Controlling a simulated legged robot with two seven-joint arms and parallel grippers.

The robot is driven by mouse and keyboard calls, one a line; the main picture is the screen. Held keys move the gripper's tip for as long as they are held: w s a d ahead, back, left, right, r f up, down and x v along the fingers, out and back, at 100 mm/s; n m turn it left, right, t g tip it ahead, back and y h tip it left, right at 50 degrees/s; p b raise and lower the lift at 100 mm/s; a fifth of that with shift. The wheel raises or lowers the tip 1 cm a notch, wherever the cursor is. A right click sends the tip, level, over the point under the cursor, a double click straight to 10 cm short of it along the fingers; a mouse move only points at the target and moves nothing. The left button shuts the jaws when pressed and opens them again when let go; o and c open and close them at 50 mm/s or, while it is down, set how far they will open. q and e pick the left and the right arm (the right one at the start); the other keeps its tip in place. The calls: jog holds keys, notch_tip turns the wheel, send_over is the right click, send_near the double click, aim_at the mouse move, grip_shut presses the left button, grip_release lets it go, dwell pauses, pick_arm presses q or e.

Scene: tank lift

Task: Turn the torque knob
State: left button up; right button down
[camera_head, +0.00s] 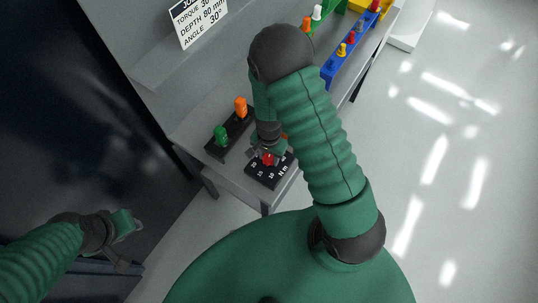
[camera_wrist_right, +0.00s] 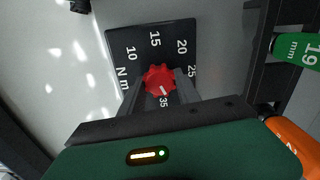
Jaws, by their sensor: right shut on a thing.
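The red torque knob (camera_wrist_right: 160,78) sits on a black dial plate (camera_wrist_right: 150,45) marked N m, with numbers including 10, 15, 20, 25 and 35. A white mark on the knob points towards the 35. In the head view the knob (camera_head: 269,159) is partly hidden by my right gripper (camera_head: 267,153). My right gripper's fingers (camera_wrist_right: 160,88) are shut on the knob from both sides. My left gripper (camera_head: 122,238) is low at the left, empty and away from the bench; its finger opening is unclear.
A black holder beside the dial carries a green piece (camera_head: 221,134) and an orange piece (camera_head: 240,107). A sign (camera_head: 198,22) on the grey bench lists torque, depth 80 mm and angle 30°. A blue rack (camera_head: 329,70) with coloured pieces stands farther back. The floor at right is clear.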

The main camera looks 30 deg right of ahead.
aim_at(269, 156)
jog(key=shift+s+f+m, duration=0.1)
jog(key=shift+m, duration=0.6)
jog(key=c, duration=1.2)
grip_release()
jog(key=o, duration=0.3)
jog(key=r, duration=0.8)
jog(key=r+p, duration=0.1)
jog(key=r, duration=0.7)
jog(key=shift+w+r, duration=0.2)
jog(key=shift+r, duration=0.2)
